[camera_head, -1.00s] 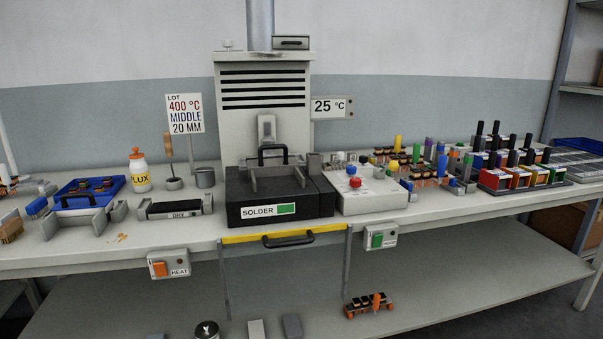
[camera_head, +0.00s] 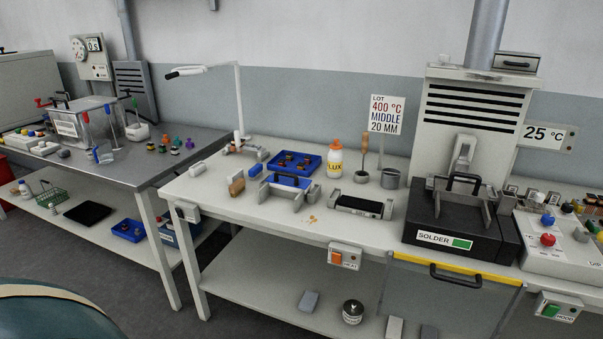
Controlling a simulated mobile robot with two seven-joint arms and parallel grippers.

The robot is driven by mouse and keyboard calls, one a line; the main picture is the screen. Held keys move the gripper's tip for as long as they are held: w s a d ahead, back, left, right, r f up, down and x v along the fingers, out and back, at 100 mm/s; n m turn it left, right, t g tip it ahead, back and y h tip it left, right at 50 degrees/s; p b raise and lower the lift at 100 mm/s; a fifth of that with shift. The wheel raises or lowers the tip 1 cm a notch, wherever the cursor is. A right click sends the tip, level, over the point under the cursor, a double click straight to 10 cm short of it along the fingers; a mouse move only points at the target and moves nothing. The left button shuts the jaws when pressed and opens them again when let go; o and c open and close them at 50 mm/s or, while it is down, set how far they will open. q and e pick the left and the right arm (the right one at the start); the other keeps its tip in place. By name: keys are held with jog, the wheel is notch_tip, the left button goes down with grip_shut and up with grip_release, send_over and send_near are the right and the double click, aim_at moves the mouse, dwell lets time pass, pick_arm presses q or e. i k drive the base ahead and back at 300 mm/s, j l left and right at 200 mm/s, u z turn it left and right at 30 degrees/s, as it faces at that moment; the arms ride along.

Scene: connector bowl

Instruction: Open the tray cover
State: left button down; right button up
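A blue tray (camera_head: 270,165) holding several small dark and orange parts sits on the light bench, left of the flux bottle (camera_head: 335,158). The black solder unit (camera_head: 455,222) stands farther right, with a raised black handle (camera_head: 463,178) on top between grey brackets. I cannot tell which piece is the tray cover. Below the solder unit, a yellow-edged grey panel (camera_head: 490,300) has a black handle (camera_head: 455,276).
A grey table (camera_head: 150,172) with a clear box and small bottles stands at left, apart from the bench. Floor (camera_head: 110,290) shows in front of it. A dark teal rounded shape (camera_head: 40,315) fills the lower left corner.

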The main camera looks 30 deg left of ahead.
aim_at(280, 178)
jog(key=u, duration=1.1)
jog(key=i+j+z, duration=0.2)
jog(key=z, duration=0.3)
jog(key=i+j+z, duration=0.2)
jog(key=z, duration=0.3)
